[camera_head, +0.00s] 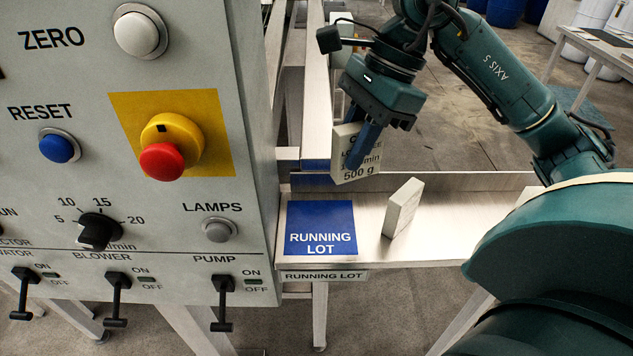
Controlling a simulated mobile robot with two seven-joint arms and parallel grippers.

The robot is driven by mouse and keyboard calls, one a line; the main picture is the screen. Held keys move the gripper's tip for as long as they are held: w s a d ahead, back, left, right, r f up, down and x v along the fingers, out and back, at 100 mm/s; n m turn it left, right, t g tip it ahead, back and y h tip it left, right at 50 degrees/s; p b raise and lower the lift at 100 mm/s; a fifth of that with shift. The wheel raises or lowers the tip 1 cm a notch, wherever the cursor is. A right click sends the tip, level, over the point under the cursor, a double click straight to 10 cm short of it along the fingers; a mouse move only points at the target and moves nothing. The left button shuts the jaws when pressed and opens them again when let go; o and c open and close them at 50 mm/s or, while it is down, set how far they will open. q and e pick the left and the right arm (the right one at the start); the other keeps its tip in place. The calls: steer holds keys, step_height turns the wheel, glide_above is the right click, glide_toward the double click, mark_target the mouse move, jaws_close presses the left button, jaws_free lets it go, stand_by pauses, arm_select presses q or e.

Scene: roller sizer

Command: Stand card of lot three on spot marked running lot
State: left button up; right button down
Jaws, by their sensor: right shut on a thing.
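My right gripper (362,150) is shut on a pale block-like card (346,135), held slightly tilted above the back of the metal shelf. The card's print is partly covered by the fingers; "500 g" shows at its bottom, and its lot number cannot be read. The blue spot marked RUNNING LOT (320,222) lies on the shelf, in front of and below the held card, and is bare. A second pale card (403,207) stands on the shelf to the right of the spot, turned so that its print does not show. My left gripper is not in view.
A grey control panel (245,120) with knobs, switches and a red stop button (162,161) rises close to the left of the spot. The shelf (455,215) has a raised back edge and is clear right of the second card.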

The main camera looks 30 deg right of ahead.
steer(key=w+a+p, duration=0.1)
steer(key=w+a, duration=0.2)
steer(key=a, duration=0.1)
steer(key=f, duration=1.1)
steer(key=shift+s, duration=0.35)
steer(key=shift+w+a+f+p, duration=0.1)
steer(key=shift+f+p, duration=0.05)
steer(key=shift+p, duration=0.2)
steer(key=shift+f+b, duration=0.3)
steer(key=c, duration=1.3)
jaws_free()
steer(key=shift+o, duration=0.2)
steer(key=shift+r, duration=0.1)
